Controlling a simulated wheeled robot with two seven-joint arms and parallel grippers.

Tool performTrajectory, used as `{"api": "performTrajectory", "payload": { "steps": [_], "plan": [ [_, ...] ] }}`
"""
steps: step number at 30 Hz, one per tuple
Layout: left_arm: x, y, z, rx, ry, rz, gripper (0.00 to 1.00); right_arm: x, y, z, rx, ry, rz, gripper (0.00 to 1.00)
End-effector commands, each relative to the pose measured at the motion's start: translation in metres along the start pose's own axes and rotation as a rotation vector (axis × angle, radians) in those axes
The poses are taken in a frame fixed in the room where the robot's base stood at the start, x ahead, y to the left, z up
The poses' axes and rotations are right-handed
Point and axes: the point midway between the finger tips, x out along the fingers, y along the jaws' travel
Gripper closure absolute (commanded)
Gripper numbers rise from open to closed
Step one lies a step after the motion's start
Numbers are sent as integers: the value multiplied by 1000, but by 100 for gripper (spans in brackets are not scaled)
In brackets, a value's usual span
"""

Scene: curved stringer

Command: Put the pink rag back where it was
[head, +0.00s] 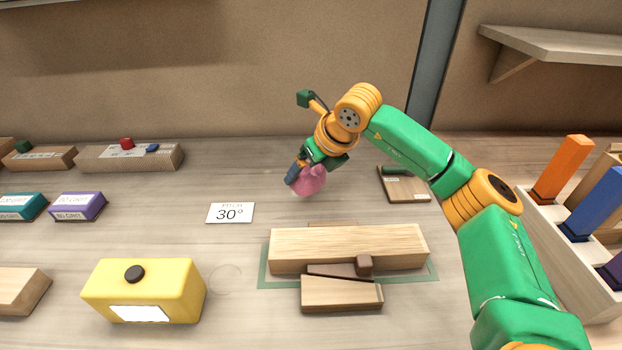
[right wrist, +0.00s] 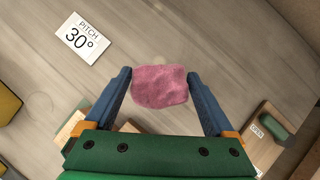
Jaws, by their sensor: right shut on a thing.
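The pink rag (head: 310,182) is a small crumpled bundle near the middle of the bench in the head view. My right gripper (head: 303,174) reaches down over it and is shut on it. In the right wrist view the rag (right wrist: 160,87) sits between the two blue fingertips, with bare bench around it. I cannot tell for sure whether the rag touches the bench or hangs just above it. My left gripper is not in view.
A "PITCH 30°" card (head: 230,213) lies left of the rag. A wooden block assembly (head: 345,245) stands in front, and a small board (head: 405,190) to the right. A yellow block (head: 145,290) is front left. A rack (head: 570,260) holds coloured pieces at right.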

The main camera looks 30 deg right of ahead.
Motion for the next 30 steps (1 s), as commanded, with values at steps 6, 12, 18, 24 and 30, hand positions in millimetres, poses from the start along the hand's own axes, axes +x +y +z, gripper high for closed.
{"api": "performTrajectory", "payload": {
  "steps": [6,12,18,24,30],
  "plan": [
    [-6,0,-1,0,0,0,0,29,-20,-6,1,3,1,56],
    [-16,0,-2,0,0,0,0,57,-22,-22,0,2,0,56],
    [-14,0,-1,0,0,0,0,59,-22,-23,0,0,1,56],
    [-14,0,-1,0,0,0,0,60,-22,-23,0,0,1,0],
    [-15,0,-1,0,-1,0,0,57,-22,-22,0,-1,1,0]
  ]
}}
